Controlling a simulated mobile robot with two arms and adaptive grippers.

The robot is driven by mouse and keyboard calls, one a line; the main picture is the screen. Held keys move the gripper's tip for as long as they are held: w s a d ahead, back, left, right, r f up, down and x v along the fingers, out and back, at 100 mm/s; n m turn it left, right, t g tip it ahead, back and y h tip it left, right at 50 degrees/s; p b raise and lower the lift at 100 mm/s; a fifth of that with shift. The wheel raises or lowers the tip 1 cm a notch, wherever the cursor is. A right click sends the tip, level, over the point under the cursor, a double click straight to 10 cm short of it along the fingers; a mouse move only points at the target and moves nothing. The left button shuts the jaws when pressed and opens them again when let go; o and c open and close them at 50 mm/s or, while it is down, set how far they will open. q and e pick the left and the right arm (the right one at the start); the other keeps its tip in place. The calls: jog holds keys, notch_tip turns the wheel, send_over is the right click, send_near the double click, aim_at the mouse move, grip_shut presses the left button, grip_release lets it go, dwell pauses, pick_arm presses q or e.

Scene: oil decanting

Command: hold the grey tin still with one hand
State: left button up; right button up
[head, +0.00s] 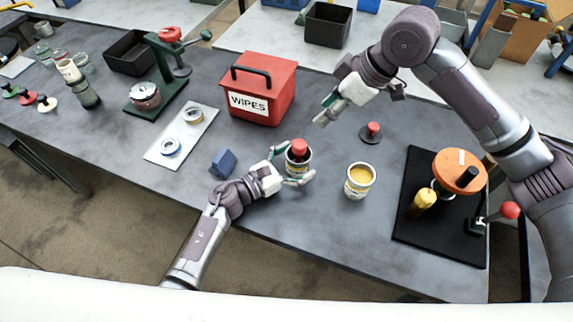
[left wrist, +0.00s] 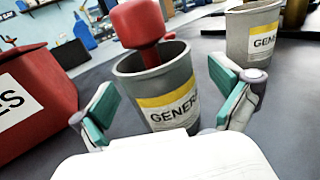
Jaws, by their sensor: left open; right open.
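A grey tin (head: 299,169) with a yellow-and-white label stands on the table, with a red-knobbed item (head: 299,148) sticking up out of it. It also shows in the left wrist view (left wrist: 158,88). My left gripper (head: 294,164) is open, with its green-padded fingers on either side of this tin; in the left wrist view the fingers look apart from its wall. A second similar tin (head: 358,184), open with yellow contents, stands to the right. My right gripper (head: 322,111) is open and empty above the table, behind the tins.
A red WIPES box (head: 259,102) stands behind the left gripper. A blue block (head: 223,162) lies to its left. A small red-knobbed disc (head: 371,133) lies behind the second tin. A black mat (head: 412,236) with an orange-topped device (head: 459,168) is at right. The front table edge is close.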

pick_arm(q)
jog(key=shift+w+d, duration=0.1)
jog(key=shift+d, duration=0.05)
jog(key=shift+c, duration=0.2)
jog(key=c, duration=1.3)
jog(key=shift+c, duration=0.2)
